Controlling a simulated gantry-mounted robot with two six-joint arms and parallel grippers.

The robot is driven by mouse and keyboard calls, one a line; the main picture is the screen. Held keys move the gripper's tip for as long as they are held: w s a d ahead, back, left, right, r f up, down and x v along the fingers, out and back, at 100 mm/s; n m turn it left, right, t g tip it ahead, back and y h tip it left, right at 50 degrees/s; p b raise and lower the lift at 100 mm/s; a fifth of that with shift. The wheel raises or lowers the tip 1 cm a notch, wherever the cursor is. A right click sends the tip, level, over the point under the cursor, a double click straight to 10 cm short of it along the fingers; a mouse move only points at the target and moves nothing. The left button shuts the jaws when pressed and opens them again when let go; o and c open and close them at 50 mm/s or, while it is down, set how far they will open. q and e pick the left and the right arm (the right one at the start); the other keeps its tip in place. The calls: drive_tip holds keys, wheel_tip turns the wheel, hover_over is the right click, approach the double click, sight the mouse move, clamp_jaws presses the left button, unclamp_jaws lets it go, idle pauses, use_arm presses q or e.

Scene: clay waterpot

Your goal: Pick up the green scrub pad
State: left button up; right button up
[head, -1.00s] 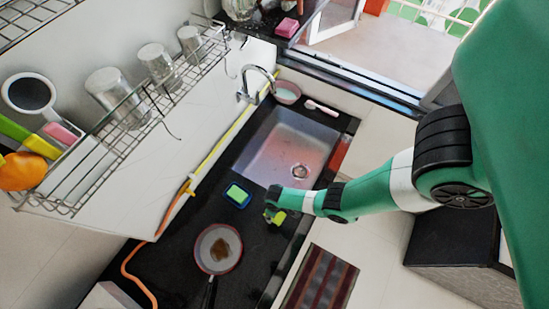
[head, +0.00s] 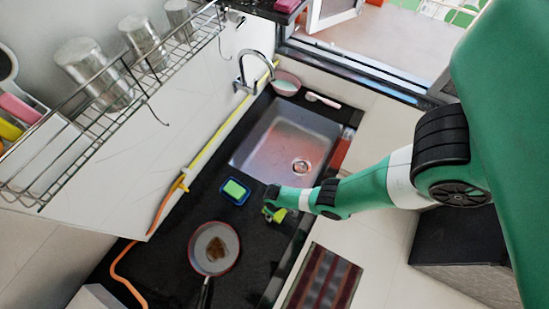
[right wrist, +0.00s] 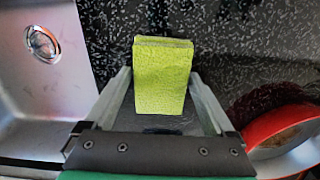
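The green scrub pad (right wrist: 162,78) is yellow-green and lies between the two grey fingers of my right gripper (right wrist: 163,85) in the right wrist view. The fingertips meet its left and right sides, and its far end sticks out past them over the dark counter. In the head view the pad is a small yellow-green patch (head: 280,215) at the end of my right gripper (head: 271,208), close to the counter. Whether it touches the counter is unclear. My left gripper is not in view.
A blue tray (head: 222,192) with a green block in it lies just left of the gripper. A frying pan (head: 214,266) stands on the counter below it. The sink (head: 283,150) is above it. A wire rack (head: 95,125) hangs on the left wall.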

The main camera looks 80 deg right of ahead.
drive_tip(key=c, duration=0.9)
